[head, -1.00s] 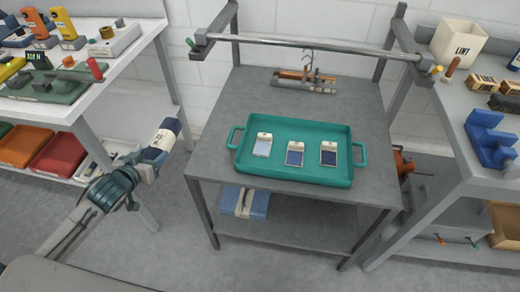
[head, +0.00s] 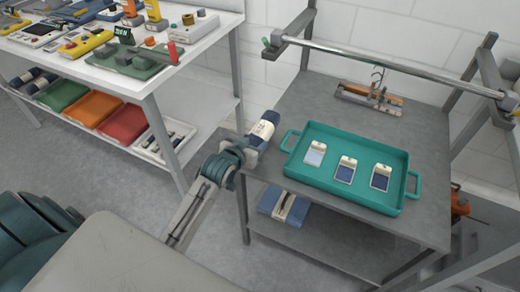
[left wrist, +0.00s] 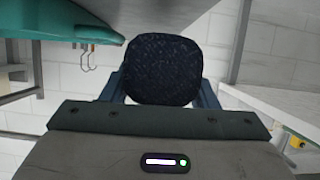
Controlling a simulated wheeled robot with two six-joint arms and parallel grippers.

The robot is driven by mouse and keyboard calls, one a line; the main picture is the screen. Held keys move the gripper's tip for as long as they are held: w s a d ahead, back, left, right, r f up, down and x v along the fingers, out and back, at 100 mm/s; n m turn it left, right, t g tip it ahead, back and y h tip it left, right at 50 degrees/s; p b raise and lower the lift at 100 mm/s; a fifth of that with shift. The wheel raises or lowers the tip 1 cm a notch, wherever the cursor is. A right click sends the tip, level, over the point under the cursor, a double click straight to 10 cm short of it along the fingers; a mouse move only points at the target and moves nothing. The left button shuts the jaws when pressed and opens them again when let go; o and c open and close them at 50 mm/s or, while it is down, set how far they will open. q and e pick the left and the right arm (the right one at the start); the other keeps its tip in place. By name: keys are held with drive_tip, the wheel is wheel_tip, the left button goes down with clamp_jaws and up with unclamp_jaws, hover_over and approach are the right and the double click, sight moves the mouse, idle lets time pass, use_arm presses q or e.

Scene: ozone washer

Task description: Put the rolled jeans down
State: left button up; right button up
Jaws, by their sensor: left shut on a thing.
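The rolled jeans (head: 268,121) are a dark blue roll with a pale band around them. My left gripper (head: 256,138) is shut on them, beside the left edge of the grey metal table (head: 300,114). In the left wrist view the dark round end of the roll (left wrist: 163,70) sits between the two fingers and hides what lies behind it. I cannot tell how high above the table top the roll is. My right gripper is not in view.
A teal tray (head: 292,160) with three small tagged cards stands on the table. A hanger and wooden pieces (head: 370,92) lie behind it under a rail (head: 385,62). Folded blue cloth (head: 284,207) is on the lower shelf. A white bench (head: 205,35) with devices and bins stands left.

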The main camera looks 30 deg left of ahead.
use_arm(q)
drive_tip(key=shift+w+d, duration=0.3)
drive_tip(key=shift+d, duration=0.2)
drive_tip(key=shift+w+d, duration=0.25)
drive_tip(key=shift+d, duration=0.2)
drive_tip(key=shift+w+d+f, duration=0.1)
wheel_tip(320, 180, down, 3)
drive_tip(key=shift+f, duration=0.25)
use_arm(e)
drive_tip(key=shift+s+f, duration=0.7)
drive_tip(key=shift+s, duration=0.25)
use_arm(q)
drive_tip(key=shift+f, duration=0.1)
drive_tip(key=o, duration=1.1)
drive_tip(key=shift+o, duration=0.6)
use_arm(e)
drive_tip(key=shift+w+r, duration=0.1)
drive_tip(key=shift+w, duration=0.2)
